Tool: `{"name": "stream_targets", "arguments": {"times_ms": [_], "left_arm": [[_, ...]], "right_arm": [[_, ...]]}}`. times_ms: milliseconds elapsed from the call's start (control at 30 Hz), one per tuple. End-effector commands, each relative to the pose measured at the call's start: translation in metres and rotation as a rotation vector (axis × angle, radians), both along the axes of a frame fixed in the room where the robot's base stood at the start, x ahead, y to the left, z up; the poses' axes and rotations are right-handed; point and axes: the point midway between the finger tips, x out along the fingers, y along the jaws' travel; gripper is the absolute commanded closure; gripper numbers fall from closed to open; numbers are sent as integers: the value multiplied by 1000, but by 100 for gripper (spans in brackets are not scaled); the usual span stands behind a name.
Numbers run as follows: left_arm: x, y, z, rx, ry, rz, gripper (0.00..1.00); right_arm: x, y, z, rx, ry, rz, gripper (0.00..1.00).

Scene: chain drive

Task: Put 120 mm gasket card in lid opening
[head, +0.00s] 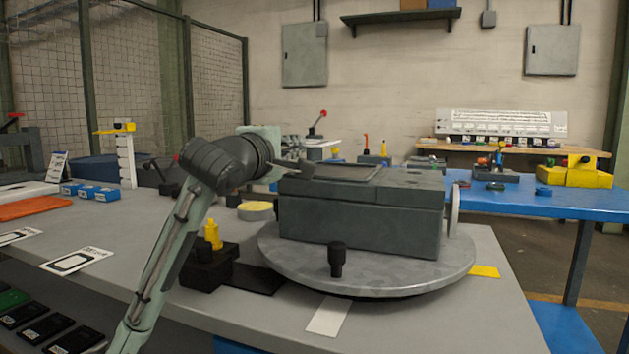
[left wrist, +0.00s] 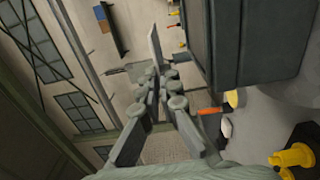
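The dark grey housing (head: 360,222) stands on the round grey turntable (head: 440,272). Its lid has a rimmed rectangular area (head: 345,172) on top, seen at a shallow angle; I cannot see into any opening there. My left gripper (head: 297,150) is just left of and above that lid. In the left wrist view my left gripper (left wrist: 158,88) has its fingertips together on a thin light grey plate (left wrist: 154,48), seen edge-on, which looks like the gasket card. The plate is apart from the housing (left wrist: 262,40), roughly parallel to its near face. My right gripper is not in view.
A black peg (head: 337,258) stands on the turntable's front. A black block with a yellow fitting (head: 212,236) stands left of the turntable. White cards with black outlines (head: 78,260) lie on the bench's left. A blue table (head: 540,198) stands behind at right.

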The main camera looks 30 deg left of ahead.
Motion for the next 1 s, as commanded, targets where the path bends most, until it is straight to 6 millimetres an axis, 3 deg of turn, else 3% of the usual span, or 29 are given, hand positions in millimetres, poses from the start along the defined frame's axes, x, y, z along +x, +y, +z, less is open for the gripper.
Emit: {"name": "stream_targets", "arguments": {"times_ms": [200,367,567,1000], "left_arm": [[10,-31,-19,0,0,-1,100],[11,-34,-34,0,4,1,100],[11,-34,-60,2,3,2,100],[11,-34,-63,-1,-1,1,100]], "right_arm": [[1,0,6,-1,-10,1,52],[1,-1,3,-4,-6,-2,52],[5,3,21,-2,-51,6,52],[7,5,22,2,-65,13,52]]}}
